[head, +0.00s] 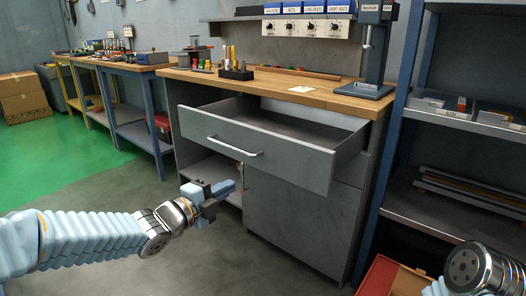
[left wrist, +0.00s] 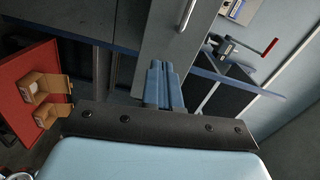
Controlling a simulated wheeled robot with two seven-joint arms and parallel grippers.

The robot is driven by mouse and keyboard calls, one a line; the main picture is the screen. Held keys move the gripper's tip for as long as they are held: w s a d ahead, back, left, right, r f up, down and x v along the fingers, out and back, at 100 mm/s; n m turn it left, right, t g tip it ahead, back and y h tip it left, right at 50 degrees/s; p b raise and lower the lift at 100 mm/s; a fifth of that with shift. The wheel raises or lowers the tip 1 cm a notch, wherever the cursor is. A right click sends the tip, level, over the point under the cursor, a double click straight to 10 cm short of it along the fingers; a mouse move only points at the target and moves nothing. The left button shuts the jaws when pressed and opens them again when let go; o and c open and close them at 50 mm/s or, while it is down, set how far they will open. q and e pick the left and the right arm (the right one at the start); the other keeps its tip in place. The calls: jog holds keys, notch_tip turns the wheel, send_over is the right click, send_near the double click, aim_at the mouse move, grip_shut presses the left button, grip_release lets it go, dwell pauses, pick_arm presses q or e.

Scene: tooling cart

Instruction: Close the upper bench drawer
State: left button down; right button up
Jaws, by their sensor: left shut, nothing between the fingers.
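The upper bench drawer (head: 265,143) is pulled well out of the grey workbench in the head view, with its inside showing empty. Its silver bar handle (head: 235,147) is on the front panel. My left gripper (head: 233,187) is below the drawer front and apart from it, near the cabinet's lower part. Its fingers are shut with nothing between them; they also show together in the left wrist view (left wrist: 166,82). Beyond them there is a grey panel with a bar handle (left wrist: 187,14); I cannot tell if it is the drawer front. My right gripper is out of view.
The wooden bench top (head: 285,82) carries small tools and a grey stand press (head: 375,50). A closed cabinet door (head: 290,215) is under the drawer, beside an open shelf bay. A shelf rack (head: 455,125) stands at right, with a red box (head: 385,277) below. Floor at left is clear.

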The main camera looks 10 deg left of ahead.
pick_arm(q)
notch_tip(320, 180, up, 2)
jog(key=m, duration=0.1)
send_near(270, 156)
jog(key=shift+h, duration=0.4)
jog(key=p+x, duration=0.1)
jog(key=x, duration=0.5)
jog(key=shift+w+f, duration=0.15)
jog(key=shift+w, duration=0.2)
jog(key=shift+w+d, duration=0.1)
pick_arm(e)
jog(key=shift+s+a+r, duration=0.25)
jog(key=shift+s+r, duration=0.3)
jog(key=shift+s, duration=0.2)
pick_arm(q)
jog(key=shift+w, duration=0.1)
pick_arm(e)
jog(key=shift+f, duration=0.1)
